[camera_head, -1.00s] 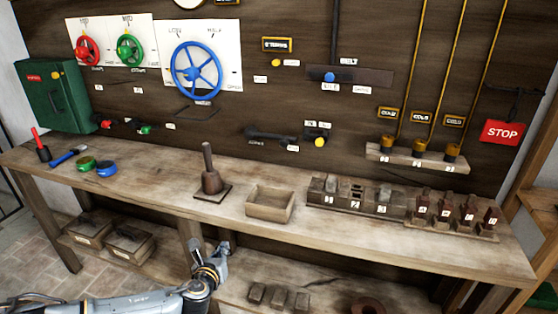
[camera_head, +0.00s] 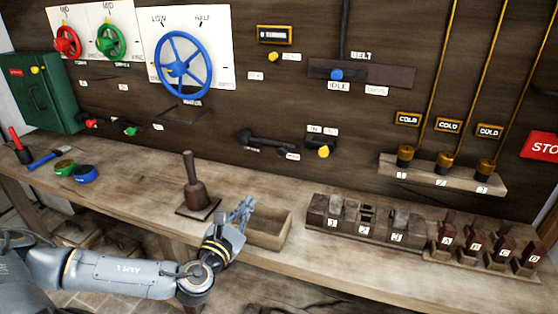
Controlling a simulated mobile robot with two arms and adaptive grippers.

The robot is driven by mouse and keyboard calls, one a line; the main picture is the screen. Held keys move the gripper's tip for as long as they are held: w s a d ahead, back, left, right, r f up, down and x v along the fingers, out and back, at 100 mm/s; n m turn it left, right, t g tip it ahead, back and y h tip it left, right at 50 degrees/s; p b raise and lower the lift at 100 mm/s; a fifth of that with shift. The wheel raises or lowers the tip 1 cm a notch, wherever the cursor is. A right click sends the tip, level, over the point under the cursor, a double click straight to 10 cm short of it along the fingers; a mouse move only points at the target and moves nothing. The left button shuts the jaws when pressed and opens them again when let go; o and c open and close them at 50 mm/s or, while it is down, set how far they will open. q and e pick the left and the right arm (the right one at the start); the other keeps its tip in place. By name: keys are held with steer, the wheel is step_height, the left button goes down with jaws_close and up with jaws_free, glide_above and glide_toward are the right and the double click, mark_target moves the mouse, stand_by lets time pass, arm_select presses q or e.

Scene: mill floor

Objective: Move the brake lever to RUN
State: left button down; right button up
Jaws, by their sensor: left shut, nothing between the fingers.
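A dark lever (camera_head: 266,140) lies nearly level on the plank wall above the bench, with two small labels under its ends. I cannot read those labels, so I cannot tell for sure that it is the brake lever. My left gripper (camera_head: 243,209) is shut and empty. It is over the bench by the left end of an open wooden box, in front of and below the dark lever and apart from it. My right gripper is not in view.
A wooden mallet-like tool (camera_head: 194,189) stands left of my gripper, and the wooden box (camera_head: 268,240) is beside it. Above are a yellow-knobbed lever (camera_head: 323,151) and the blue-knobbed belt slider (camera_head: 336,75). A blue wheel (camera_head: 183,69) is to the left.

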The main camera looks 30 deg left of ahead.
arm_select(q)
steer(key=x, duration=0.7)
steer(key=shift+w+a+r+p, duration=0.1)
steer(key=shift+w+r+p, duration=0.15)
steer(key=shift+p, duration=0.15)
steer(key=x, duration=1.2)
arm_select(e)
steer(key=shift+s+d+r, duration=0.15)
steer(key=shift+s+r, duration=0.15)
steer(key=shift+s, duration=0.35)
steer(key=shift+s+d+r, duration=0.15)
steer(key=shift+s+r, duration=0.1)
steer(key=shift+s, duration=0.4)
arm_select(q)
steer(key=shift+p, duration=0.35)
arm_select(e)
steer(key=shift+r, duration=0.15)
arm_select(q)
steer(key=shift+r+n+p, duration=0.3)
steer(key=shift+n, duration=0.1)
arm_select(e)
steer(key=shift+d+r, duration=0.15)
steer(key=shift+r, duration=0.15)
